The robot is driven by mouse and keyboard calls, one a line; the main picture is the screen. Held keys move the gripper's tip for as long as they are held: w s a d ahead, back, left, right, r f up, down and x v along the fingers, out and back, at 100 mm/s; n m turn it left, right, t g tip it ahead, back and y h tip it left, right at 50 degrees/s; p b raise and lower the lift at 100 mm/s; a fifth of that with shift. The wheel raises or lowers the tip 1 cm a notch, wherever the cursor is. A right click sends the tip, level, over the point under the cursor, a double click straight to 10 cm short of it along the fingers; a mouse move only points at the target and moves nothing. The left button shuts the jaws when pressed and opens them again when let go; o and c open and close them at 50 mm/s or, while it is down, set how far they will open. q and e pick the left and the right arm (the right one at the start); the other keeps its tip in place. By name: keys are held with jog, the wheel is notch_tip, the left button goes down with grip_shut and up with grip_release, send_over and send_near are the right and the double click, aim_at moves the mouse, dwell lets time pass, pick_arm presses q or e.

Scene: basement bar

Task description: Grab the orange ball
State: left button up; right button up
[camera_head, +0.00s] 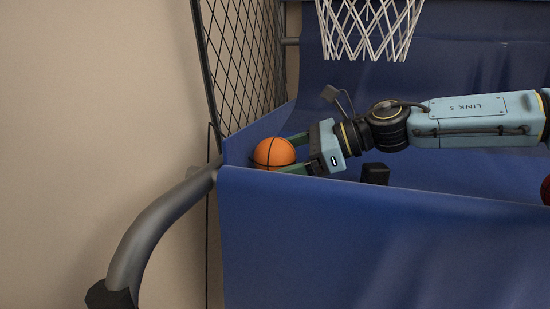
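The orange ball (273,152) with dark seams is at the left end of the blue fabric bin, just behind its front wall. My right gripper (286,153) reaches in from the right. Its two green fingers lie on either side of the ball, one towards the back and one towards the front wall. The ball hides part of the fingers, and the front wall hides the ball's bottom edge. I cannot tell whether the fingers press on the ball. My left gripper is not in view.
The bin's blue front wall (380,240) runs close below my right arm. A grey metal tube (160,218) and black netting (243,55) stand at the left. A white hoop net (368,28) hangs above. A dark red round thing (546,190) shows at the right edge.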

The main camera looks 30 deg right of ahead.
jog(key=c, duration=0.7)
jog(key=shift+r, duration=0.1)
